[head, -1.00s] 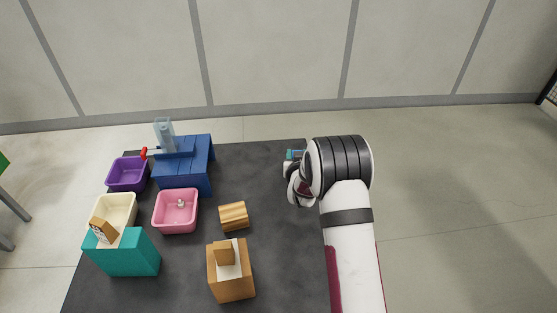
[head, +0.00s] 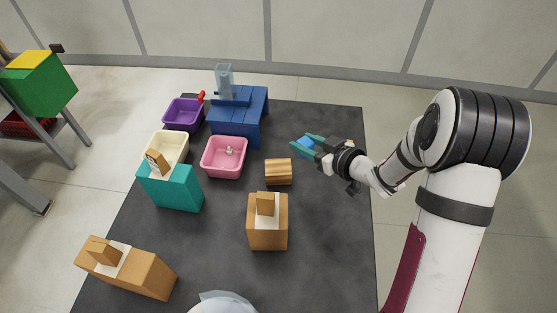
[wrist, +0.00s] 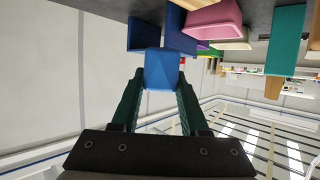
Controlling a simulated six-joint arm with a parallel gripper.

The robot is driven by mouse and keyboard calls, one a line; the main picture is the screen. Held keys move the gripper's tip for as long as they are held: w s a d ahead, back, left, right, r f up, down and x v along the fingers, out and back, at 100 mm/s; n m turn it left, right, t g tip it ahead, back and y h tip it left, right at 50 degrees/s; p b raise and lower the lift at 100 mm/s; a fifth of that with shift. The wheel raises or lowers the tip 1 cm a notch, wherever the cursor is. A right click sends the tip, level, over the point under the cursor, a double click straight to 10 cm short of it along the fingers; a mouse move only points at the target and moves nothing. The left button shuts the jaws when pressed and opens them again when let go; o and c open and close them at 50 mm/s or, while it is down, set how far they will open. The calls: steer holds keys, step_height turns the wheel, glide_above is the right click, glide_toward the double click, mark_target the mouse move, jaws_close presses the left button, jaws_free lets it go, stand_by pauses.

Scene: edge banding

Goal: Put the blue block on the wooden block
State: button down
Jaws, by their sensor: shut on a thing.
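My gripper (head: 304,144) is shut on the blue block (head: 306,147), above the table to the right of the blue stand. In the wrist view the blue block (wrist: 161,70) sits between the two green fingertips (wrist: 161,84), its near face fully in sight. The wooden block (head: 278,172), striped and light brown, lies on the dark table below and slightly left of the gripper in the head view. Nothing rests on its top. The gripper and blue block are apart from it. I cannot make out the wooden block in the wrist view.
A pink bin (head: 224,157) and a blue stand (head: 238,118) are left of the wooden block. A purple bin (head: 183,115), cream bin (head: 168,147) and teal box (head: 172,187) are farther left. A brown box (head: 267,228) stands in front. The table (head: 330,215) is clear at right.

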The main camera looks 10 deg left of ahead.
glide_above(278, 167)
steer(key=f, duration=0.4)
steer(key=shift+d, duration=0.25)
steer(key=shift+a+f, duration=0.15)
steer(key=shift+f, duration=0.95)
steer(key=shift+a+f, duration=0.1)
steer(key=shift+f, duration=0.95)
steer(key=shift+c, duration=2.1)
jaws_free()
steer(key=shift+f, duration=0.15)
